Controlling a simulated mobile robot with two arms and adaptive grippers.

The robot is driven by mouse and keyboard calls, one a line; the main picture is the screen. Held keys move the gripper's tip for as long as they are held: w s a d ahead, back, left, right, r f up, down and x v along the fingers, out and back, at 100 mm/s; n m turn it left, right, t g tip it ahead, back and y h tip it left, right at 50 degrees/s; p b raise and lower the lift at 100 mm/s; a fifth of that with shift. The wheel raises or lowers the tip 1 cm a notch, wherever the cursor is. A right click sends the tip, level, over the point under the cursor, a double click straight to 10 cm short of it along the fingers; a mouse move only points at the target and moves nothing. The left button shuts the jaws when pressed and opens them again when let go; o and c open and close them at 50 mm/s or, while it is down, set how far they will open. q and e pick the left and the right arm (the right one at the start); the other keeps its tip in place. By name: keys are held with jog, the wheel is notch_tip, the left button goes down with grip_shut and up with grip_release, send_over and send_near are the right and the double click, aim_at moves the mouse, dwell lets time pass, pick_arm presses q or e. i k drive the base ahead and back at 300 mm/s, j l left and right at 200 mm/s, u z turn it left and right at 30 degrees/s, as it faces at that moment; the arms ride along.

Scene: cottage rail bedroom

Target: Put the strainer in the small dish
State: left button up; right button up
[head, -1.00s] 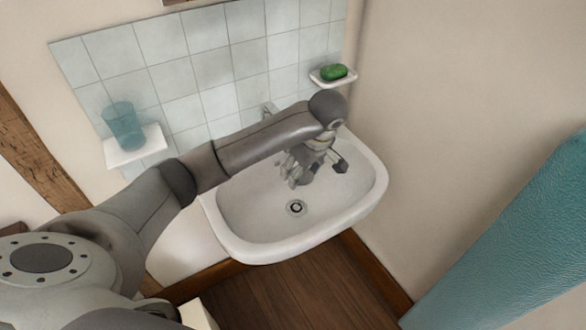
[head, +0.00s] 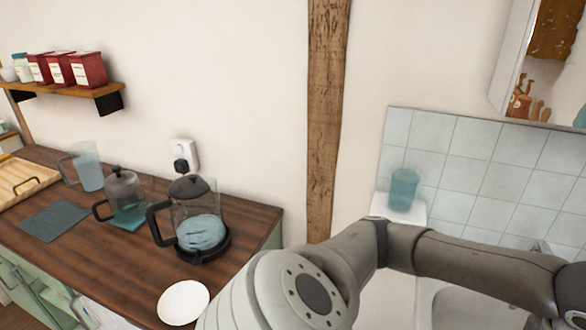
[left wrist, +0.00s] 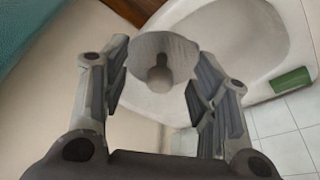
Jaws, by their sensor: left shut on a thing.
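The strainer (left wrist: 150,45) shows in the left wrist view as a pale, round, ribbed disc with a grey knob in its middle. My left gripper (left wrist: 158,92) is shut on it, and it sits between the two fingers, with the white sink basin behind. In the head view my left arm runs off the right edge, so that gripper is out of that frame. A small white round dish (head: 183,302) lies at the front edge of the wooden counter, and looks empty. My right gripper is in neither view.
A blue cup (head: 403,189) stands on a wall shelf by the tiles. Green soap (left wrist: 291,82) shows in the wrist view.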

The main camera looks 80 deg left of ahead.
aim_at(192, 309)
jog(key=k+l+u, duration=0.15)
jog(key=k+u, duration=0.15)
jog(key=k, duration=0.15)
jog(key=k+u, duration=0.25)
jog(key=k, duration=0.15)
jog(key=u, duration=1.5)
